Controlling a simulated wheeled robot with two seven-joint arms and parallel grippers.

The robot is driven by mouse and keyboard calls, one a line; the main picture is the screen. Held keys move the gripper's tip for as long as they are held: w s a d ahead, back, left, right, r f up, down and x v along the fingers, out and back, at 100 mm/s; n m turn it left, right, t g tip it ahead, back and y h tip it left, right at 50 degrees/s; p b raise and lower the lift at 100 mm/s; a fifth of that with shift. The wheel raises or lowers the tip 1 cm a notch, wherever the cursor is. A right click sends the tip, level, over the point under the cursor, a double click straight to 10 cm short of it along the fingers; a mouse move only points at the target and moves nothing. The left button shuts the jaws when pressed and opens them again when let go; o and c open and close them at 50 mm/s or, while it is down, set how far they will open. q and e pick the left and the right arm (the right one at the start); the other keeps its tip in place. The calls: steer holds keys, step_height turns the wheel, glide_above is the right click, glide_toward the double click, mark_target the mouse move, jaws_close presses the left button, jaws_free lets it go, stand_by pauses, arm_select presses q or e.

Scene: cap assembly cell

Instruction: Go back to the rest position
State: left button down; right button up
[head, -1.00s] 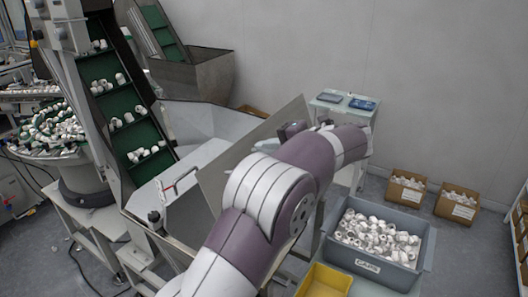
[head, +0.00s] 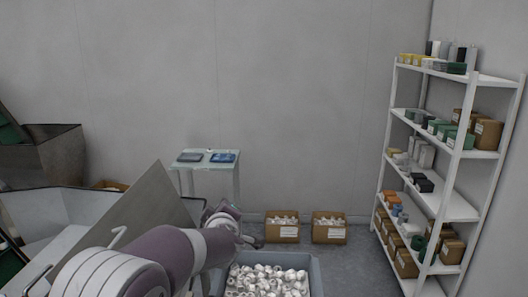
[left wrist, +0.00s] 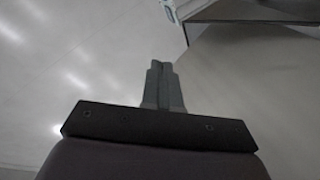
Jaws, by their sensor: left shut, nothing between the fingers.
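My left arm comes in from the lower left of the head view and reaches over the near edge of the grey crate of white caps (head: 316,272). Its wrist end is small and partly hidden by the arm links there. In the left wrist view my left gripper (left wrist: 162,72) has its two fingers together with nothing between them. Behind them is a plain pale surface, with a grey panel edge at the upper right. My right gripper is in neither view.
A tilted metal panel (head: 125,215) stands beside my left arm. A small table (head: 207,164) with two blue trays is behind. Two cardboard boxes (head: 282,233) (head: 329,232) sit by the wall. A white shelf rack (head: 462,208) stands at the right. The floor between is clear.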

arm_select(q)
steer(key=s+d+f+m+g+h, duration=0.35)
steer(key=s+f+m+g, duration=0.35)
steer(key=s+f, duration=0.6)
steer(key=s+a+f+m+g, duration=0.3)
steer(key=s+a, duration=0.1)
steer(key=s, duration=0.7)
steer(key=s+a+f+m+g, duration=0.2)
steer(key=s+a, duration=0.3)
steer(key=s, duration=0.6)
steer(key=shift+s+a+f+m+g+y, duration=0.25)
steer(key=shift+f+m+g+y, duration=0.15)
steer(key=shift+f+g, duration=0.3)
steer(key=shift+w+f, duration=0.1)
